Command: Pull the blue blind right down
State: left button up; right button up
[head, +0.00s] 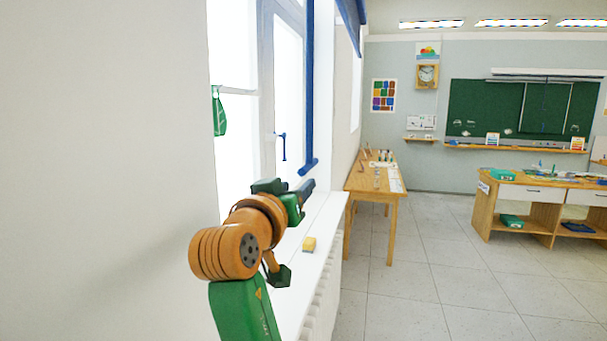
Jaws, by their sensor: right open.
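The blue blind (311,80) shows nearly edge-on as a narrow strip in front of the bright window at the left. It runs from the top of the view to a thicker blue bottom bar (308,167) above the sill. My right gripper (306,187) is just below this bar, pointing away from me. It is open, with nothing seen between its fingers. A small gap shows between it and the bar, but the depth is hard to judge. My left gripper is not in view.
A blue handle (282,146) sits on the window frame. Another blue blind (351,20) hangs higher.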

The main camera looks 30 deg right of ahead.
jog(key=p+x, duration=0.3)
jog(key=x, duration=0.3)
jog(key=shift+s+r, duration=0.15)
jog(key=shift+s, duration=0.2)
grip_shut()
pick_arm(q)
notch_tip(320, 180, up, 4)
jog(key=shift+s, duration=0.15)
pick_arm(e)
jog(key=shift+w, duration=0.15)
jog(key=shift+w, duration=0.1)
